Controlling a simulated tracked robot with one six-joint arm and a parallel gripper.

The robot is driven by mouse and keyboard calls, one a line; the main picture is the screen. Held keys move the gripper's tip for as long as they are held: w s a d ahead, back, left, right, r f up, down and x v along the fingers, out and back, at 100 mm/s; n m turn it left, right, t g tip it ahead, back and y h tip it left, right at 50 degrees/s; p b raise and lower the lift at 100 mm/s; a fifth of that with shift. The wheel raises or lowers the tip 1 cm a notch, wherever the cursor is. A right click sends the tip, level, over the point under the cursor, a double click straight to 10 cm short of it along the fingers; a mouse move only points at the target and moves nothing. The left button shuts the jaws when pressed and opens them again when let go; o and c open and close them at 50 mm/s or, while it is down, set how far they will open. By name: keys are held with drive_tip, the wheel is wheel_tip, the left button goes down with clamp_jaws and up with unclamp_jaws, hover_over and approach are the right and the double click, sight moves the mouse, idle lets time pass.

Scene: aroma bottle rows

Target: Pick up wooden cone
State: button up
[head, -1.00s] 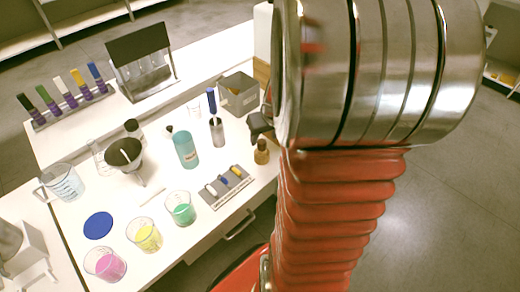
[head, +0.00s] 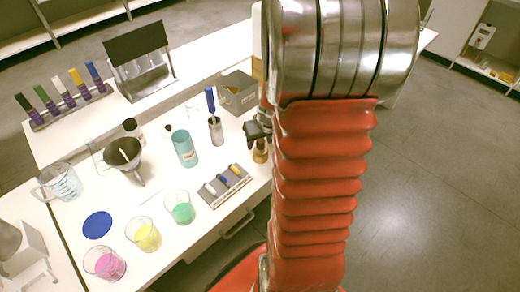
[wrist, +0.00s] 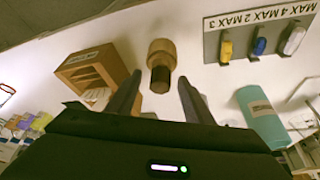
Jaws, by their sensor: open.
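The wooden cone (head: 260,154) looks like a small brown piece with a narrower dark end. It stands near the right edge of the white table in the head view, its upper part hidden by my gripper (head: 257,132). In the wrist view the wooden cone (wrist: 161,52) lies just ahead of my open gripper (wrist: 159,82). Its dark end shows in the gap between the two fingertips. No finger visibly touches it.
A grey labelled rack (wrist: 213,48) with small coloured pieces and a teal cylinder (wrist: 262,115) are to the right in the wrist view. A wooden box (wrist: 75,72) is left. Beakers, a funnel and a blue-handled tool in a metal cup (head: 215,130) stand farther off.

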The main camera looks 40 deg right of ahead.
drive_tip(key=shift+c, duration=0.5)
drive_tip(key=c, duration=1)
drive_tip(key=shift+r, duration=0.1)
wheel_tip(320, 180, up, 10)
drive_tip(key=shift+f, duration=0.1)
idle(0.6)
